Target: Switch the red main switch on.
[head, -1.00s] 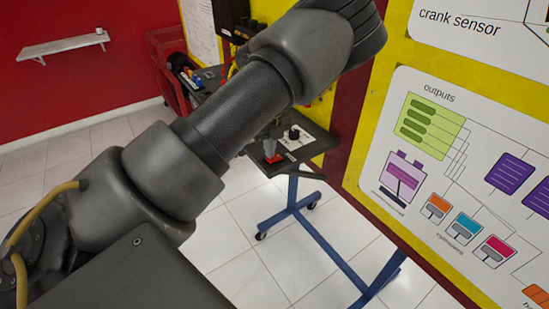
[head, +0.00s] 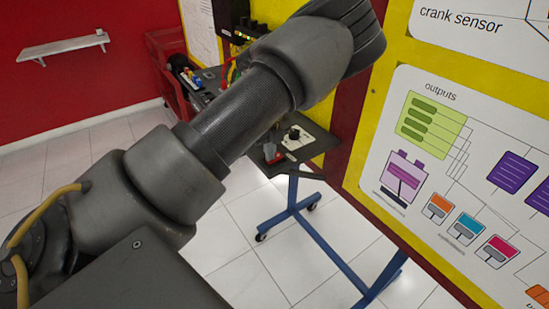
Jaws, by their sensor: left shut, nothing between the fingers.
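The red main switch (head: 276,158) shows as a small red patch on the panel of the dark trainer table, just beyond my left arm. My left gripper (head: 269,153) is shut and empty. Only its grey tip shows below my arm link, right beside the red switch; I cannot tell whether they touch. My upper arm hides the rest of the gripper and part of the table. The switch's exact position is too small to read. My right gripper is out of view.
A black knob on a pale plate (head: 293,136) sits close to the switch. The blue wheeled stand (head: 291,205) carries the table. A black box (head: 231,17) with small green and yellow lights is behind. A yellow board with diagrams (head: 375,97) closes off the right side.

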